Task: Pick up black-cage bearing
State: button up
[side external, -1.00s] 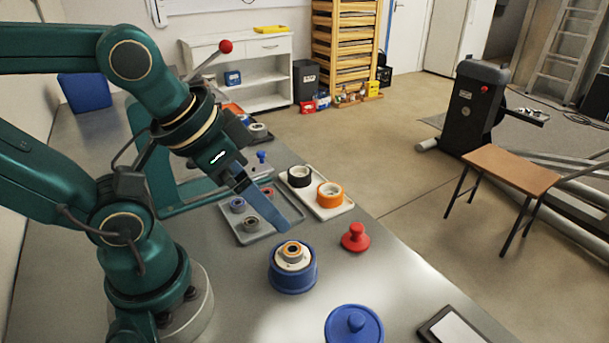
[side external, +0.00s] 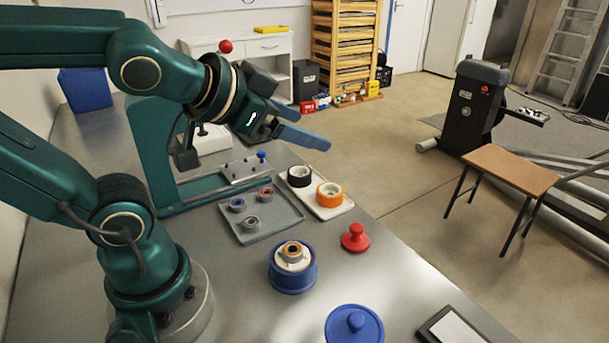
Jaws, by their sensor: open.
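A grey tray (side external: 285,221) on the bench holds three small bearings. One has a blue ring (side external: 237,205), one has a red ring (side external: 266,193), and one is grey with a dark middle (side external: 251,223). The dark-middled one may be the black-cage bearing, but its cage is too small to make out. My gripper (side external: 310,128) is open and empty, raised well above and behind the tray. Its two blue fingers point right. All three bearings are uncovered and apart from the gripper.
A white tray (side external: 330,212) beside it holds a black ring (side external: 299,176) and an orange ring (side external: 329,194). A blue pot (side external: 292,279) with a bearing on top, a red knob (side external: 355,238) and a blue lid (side external: 354,328) stand nearer. A green press frame (side external: 152,150) stands left of the tray.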

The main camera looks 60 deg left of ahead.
jog(key=w+r+m+t+h, duration=0.2)
jog(key=w+r+m+t, duration=0.3)
jog(key=w+r, duration=0.2)
jog(key=m+g+h, duration=1.1)
jog(key=g+h, duration=0.1)
jog(key=g, duration=0.1)
send_over(292, 249)
jog(key=a, duration=0.2)
notch_tip(292, 249, down, 15)
jog(key=shift+s+a+f+n+t+h, duration=0.2)
jog(key=shift+a+f+n, duration=0.2)
jog(key=shift+f, duration=0.85)
jog(key=shift+s+a+f+n+t+h, duration=0.15)
jog(key=shift+a+f+n, duration=0.25)
jog(key=shift+f, duration=0.8)
jog(key=shift+s+a+f+n+t+h, duration=0.15)
jog(key=shift+s+a+f+n, duration=0.2)
jog(key=shift+f, duration=0.9)
notch_tip(292, 249, down, 2)
jog(key=shift+w+f, duration=0.1)
jog(key=shift+x, duration=1.4)
grip_shut()
